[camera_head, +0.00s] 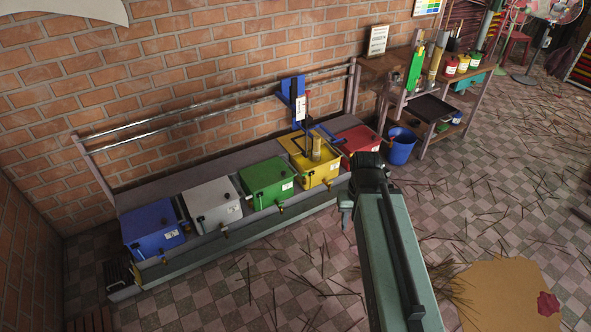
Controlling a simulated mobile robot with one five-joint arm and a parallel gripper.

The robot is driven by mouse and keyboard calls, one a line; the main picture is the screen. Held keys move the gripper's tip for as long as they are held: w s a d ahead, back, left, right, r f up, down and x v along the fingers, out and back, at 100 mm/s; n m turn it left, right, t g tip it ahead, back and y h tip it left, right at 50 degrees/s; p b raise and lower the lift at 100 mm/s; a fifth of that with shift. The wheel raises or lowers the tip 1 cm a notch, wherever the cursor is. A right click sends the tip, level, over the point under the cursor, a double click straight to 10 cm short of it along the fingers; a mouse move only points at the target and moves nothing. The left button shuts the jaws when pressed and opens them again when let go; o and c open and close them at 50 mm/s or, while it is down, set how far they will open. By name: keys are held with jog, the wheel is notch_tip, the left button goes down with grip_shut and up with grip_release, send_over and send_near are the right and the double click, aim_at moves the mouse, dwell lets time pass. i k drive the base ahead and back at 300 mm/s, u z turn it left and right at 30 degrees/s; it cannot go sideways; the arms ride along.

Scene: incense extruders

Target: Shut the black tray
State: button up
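The black tray (433,106) is a shallow dark tray at the upper right. It sticks out from under the top of the wooden workbench (373,62), so it stands open. My gripper (346,209) is at the end of my green-grey arm near the middle of the picture. It is to the left of and nearer to me than the tray, and apart from it. The gripper looks small and dark, and I cannot tell whether its fingers are open or shut. Nothing is visibly held.
A blue bucket (401,149) stands on the floor by the bench's left end. A long rack holds blue (152,231), grey (212,204), green (266,182), yellow (314,172) and red (358,141) boxes. Incense sticks litter the tiled floor; an ochre mat (511,290) lies lower right.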

aim_at(428, 108)
jog(key=u, duration=0.1)
jog(key=i, duration=1)
jog(key=z, duration=0.05)
